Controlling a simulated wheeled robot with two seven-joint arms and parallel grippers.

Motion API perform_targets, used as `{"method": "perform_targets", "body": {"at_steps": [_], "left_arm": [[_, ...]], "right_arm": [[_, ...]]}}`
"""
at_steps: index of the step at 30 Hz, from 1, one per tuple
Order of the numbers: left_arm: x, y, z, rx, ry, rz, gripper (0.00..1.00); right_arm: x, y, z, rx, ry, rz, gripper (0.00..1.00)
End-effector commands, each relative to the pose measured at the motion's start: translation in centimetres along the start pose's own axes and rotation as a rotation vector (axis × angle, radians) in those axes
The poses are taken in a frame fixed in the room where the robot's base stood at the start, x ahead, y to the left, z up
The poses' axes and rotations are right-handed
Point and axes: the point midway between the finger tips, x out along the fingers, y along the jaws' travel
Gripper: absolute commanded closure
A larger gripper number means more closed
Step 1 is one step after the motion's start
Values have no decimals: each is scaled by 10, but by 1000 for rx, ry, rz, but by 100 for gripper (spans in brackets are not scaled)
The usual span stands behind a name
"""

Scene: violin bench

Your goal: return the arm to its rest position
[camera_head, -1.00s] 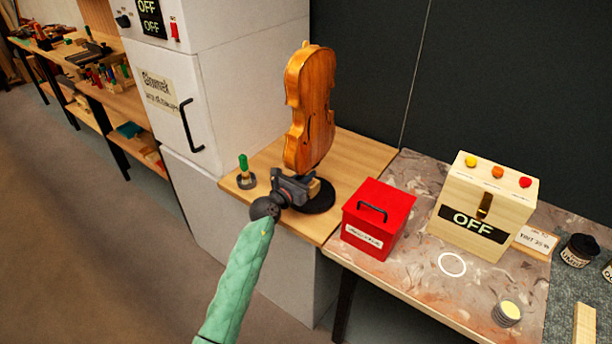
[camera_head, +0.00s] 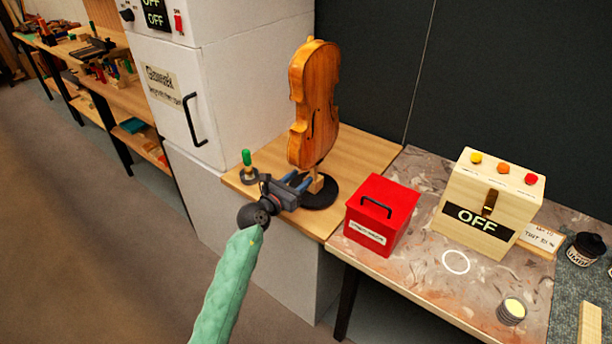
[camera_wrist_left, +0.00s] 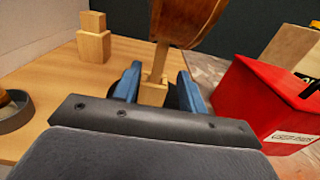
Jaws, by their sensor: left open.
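My left arm, in a green sleeve, comes in from the bottom in the head view. My left gripper (camera_head: 300,182) is open, its blue fingers pointing at the base of the violin's stand. In the left wrist view the two fingers (camera_wrist_left: 155,85) are spread, with the wooden block (camera_wrist_left: 153,92) of the stand showing between them; I cannot tell whether they touch it. The violin body (camera_head: 314,105) stands upright on the stand with its round black base (camera_head: 322,196). My right gripper is not in view.
A green-handled tool (camera_head: 247,163) stands left of my gripper. A red box (camera_head: 400,205) is close on the right, with a wooden box marked OFF (camera_head: 512,200) beyond it. A white cabinet (camera_head: 240,75) rises behind on the left. Open floor lies at the left.

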Motion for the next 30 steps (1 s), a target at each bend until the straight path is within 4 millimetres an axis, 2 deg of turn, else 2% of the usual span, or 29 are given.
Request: {"method": "perform_targets", "body": {"at_steps": [6, 14, 17, 23, 26, 30], "left_arm": [[-20, -1, -1, 0, 0, -1, 58], [-29, -2, 4, -55, -37, 9, 58], [-43, -4, 11, -184, -124, 37, 58], [-95, 9, 25, -619, -376, 160, 58], [-126, 22, 19, -852, -487, 245, 58], [-172, 39, -4, -1181, -622, 391, 58]], "right_arm": [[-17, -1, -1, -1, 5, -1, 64], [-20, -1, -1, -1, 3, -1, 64], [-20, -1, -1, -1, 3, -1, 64], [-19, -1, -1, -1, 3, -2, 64], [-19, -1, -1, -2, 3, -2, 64], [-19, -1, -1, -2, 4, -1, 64]]}}
